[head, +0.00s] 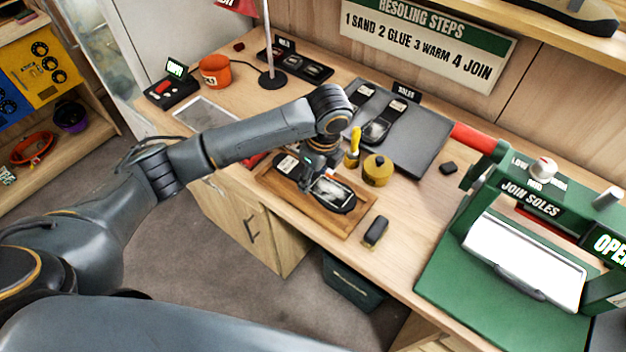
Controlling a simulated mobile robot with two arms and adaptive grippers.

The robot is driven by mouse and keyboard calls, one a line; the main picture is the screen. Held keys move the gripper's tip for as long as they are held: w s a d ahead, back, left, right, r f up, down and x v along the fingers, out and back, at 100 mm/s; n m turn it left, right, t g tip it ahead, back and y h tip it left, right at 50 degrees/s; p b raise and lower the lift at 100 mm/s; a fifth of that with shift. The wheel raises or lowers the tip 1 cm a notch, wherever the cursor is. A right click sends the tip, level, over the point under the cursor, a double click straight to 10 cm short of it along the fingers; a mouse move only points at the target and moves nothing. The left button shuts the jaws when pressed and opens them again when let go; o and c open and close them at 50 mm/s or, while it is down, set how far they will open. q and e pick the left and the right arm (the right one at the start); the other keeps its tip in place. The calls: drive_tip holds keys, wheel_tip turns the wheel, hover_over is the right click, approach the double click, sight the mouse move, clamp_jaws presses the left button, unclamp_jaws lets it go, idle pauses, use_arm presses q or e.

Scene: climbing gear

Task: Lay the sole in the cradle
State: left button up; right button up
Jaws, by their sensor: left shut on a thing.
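My left gripper (308,183) points down over the wooden tray (342,232) on the bench. It is shut on the middle of a dark sole (335,195), whose two ends show on either side of the fingers. The sole lies over or in the tray; I cannot tell whether it touches the tray floor. A similar dark sole (377,130) lies on the grey mat behind, by the "SOLES" sign. I cannot make out for certain which thing is the cradle. My right gripper is not in view.
A brass pot (377,170) and a yellow-handled tool (354,143) stand just behind the tray. A small dark block (376,231) lies at its right. The green press (455,265) marked "JOIN SOLES" fills the right side. An orange pot (215,71) stands back left.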

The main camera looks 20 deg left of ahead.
sight(315, 177)
use_arm(q)
drive_tip(key=shift+w+a+f, duration=0.2)
drive_tip(key=shift+w+f, duration=0.35)
wheel_tip(315, 177, down, 2)
drive_tip(key=shift+f+p, duration=0.1)
drive_tip(key=shift+p, duration=0.6)
drive_tip(key=shift+f, duration=0.5)
drive_tip(key=shift+f, duration=0.1)
drive_tip(key=o, duration=1)
drive_tip(key=shift+o, duration=0.2)
drive_tip(key=r, duration=0.3)
drive_tip(key=d+r+b, duration=0.1)
drive_tip(key=r, duration=0.3)
drive_tip(key=r+b, duration=0.1)
drive_tip(key=r, duration=0.3)
drive_tip(key=shift+s+d, duration=0.25)
drive_tip(key=shift+d, duration=0.05)
drive_tip(key=shift+r+b, duration=0.3)
drive_tip(key=shift+r, duration=0.25)
